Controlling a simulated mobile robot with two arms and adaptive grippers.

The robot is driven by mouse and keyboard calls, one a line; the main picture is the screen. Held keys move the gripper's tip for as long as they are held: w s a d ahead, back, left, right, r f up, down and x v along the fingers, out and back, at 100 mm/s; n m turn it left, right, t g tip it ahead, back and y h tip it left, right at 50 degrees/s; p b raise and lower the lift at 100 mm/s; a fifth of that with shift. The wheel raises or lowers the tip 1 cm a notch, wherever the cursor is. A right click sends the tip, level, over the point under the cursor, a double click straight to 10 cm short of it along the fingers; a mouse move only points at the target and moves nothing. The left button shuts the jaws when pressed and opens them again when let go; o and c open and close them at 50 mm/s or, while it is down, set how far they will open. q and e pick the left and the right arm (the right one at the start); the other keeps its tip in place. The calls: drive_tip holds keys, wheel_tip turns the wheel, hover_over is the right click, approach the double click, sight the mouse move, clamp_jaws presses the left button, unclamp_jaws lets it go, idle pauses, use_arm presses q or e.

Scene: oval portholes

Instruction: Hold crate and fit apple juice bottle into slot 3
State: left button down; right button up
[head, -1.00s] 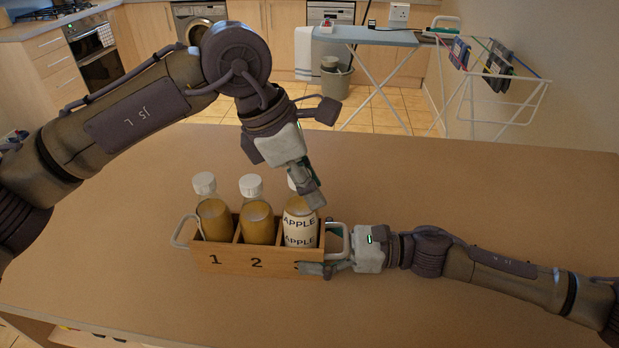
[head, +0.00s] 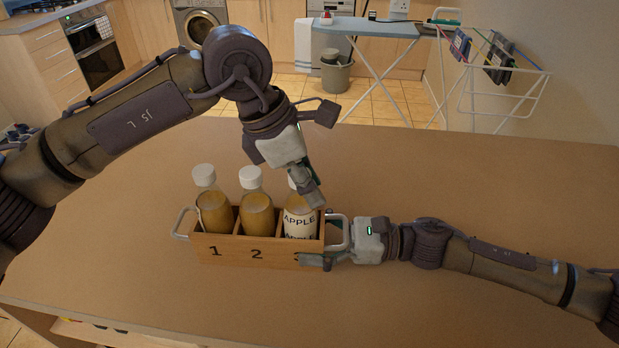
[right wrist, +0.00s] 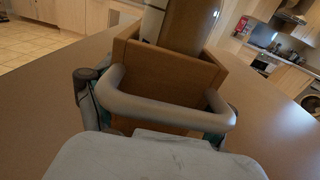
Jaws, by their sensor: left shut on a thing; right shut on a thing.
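The wooden crate (head: 228,252) stands on the table with slots numbered 1, 2 and a third number partly hidden. The apple juice bottle (head: 299,222), labelled APPLE, is upright in the right-hand slot, its lower part behind the crate's front wall. My left gripper (head: 308,192) is shut on its top, covering most of the white cap. My right gripper (head: 328,240) is shut on the crate's right end at the handle. In the right wrist view, the grey crate handle (right wrist: 165,108) lies between the fingers, with the crate's end wall (right wrist: 165,82) behind it.
The table (head: 480,190) is clear around the crate. An ironing board (head: 365,28) and a drying rack (head: 500,85) stand beyond it.

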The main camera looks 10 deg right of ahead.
use_arm(q)
drive_tip(key=c, duration=0.7)
unclamp_jaws()
drive_tip(key=shift+c, duration=0.2)
drive_tip(key=v, duration=1.2)
use_arm(e)
drive_tip(key=o, duration=1.4)
